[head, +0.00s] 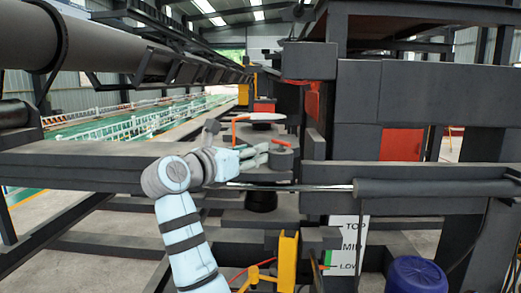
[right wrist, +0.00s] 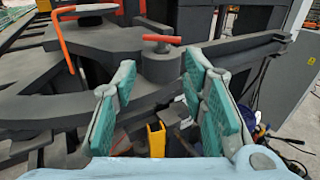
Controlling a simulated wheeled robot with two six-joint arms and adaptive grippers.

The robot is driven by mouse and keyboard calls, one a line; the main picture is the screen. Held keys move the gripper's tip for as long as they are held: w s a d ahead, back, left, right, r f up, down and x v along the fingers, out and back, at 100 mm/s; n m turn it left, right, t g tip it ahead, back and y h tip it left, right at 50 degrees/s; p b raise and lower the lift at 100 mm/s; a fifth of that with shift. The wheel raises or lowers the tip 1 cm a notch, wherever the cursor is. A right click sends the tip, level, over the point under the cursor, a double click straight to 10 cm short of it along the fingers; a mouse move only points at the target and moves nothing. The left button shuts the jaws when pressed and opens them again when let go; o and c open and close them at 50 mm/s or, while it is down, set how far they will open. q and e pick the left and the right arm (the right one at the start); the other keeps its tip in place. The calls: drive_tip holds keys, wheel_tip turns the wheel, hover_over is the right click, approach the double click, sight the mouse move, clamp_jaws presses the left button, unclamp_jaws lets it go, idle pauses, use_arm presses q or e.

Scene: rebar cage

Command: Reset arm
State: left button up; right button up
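My right arm (head: 180,220) rises from the bottom of the head view and bends to the right at a grey joint. My right gripper (head: 262,151) is in front of the dark machine, near a round grey post with a red-handled lever. In the right wrist view the gripper (right wrist: 160,82) has its two teal-padded fingers wide apart, with nothing between the pads. The grey post (right wrist: 160,66) and its red handle (right wrist: 162,38) show beyond the fingertips. I cannot tell whether the gripper touches the machine. My left gripper is in neither view.
A dark steel frame (head: 80,165) with beams crosses the left. A horizontal bar (head: 430,188) runs along the right. A yellow bracket (head: 287,262), a sign marked TOP, MID and LOW (head: 345,245) and a blue drum (head: 416,276) stand low at the front.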

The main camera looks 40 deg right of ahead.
drive_tip(key=shift+d+f, duration=0.1)
drive_tip(key=shift+d, duration=0.3)
drive_tip(key=shift+a, duration=0.1)
